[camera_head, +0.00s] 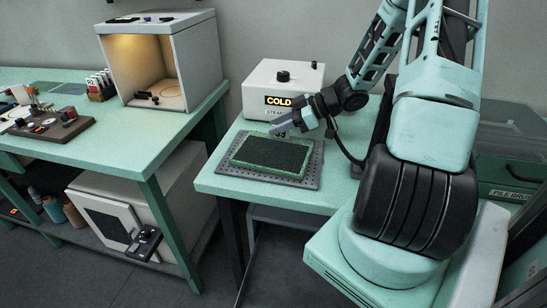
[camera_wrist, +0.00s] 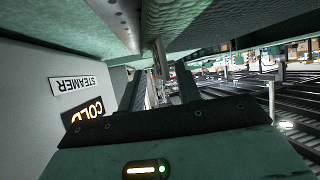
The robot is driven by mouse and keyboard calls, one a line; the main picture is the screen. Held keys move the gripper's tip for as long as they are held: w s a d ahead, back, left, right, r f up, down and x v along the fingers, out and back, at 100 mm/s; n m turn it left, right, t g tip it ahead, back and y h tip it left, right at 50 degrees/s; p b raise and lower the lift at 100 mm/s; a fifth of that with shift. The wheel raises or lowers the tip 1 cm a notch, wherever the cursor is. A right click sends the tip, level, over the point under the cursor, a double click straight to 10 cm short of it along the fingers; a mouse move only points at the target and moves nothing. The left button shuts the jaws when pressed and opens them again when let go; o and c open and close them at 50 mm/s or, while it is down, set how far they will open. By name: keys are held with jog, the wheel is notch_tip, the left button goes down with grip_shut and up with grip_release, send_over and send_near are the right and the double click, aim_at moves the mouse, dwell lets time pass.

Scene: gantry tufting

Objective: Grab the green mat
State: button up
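The green mat (camera_head: 270,155) is a flat rectangle with a dark textured top and a lighter green rim. It lies on a grey perforated plate (camera_head: 309,174) on the right-hand table. My gripper (camera_head: 288,124) is low over the table, between the mat's far edge and the steamer. In the wrist view its two fingers (camera_wrist: 158,80) stand apart with a gap between them. That view is upside down, and the mat (camera_wrist: 205,18) appears along the top, close to the fingers. I cannot tell whether they touch it.
The white steamer (camera_head: 284,85) marked COLD stands close behind my gripper; its wall (camera_wrist: 35,100) fills the wrist view's left. The left table (camera_head: 110,133) holds a lit booth (camera_head: 205,50) and small tools. A gap separates the tables. A green case (camera_head: 510,160) is at right.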

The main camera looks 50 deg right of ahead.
grip_shut()
jog(key=shift+r, duration=0.15)
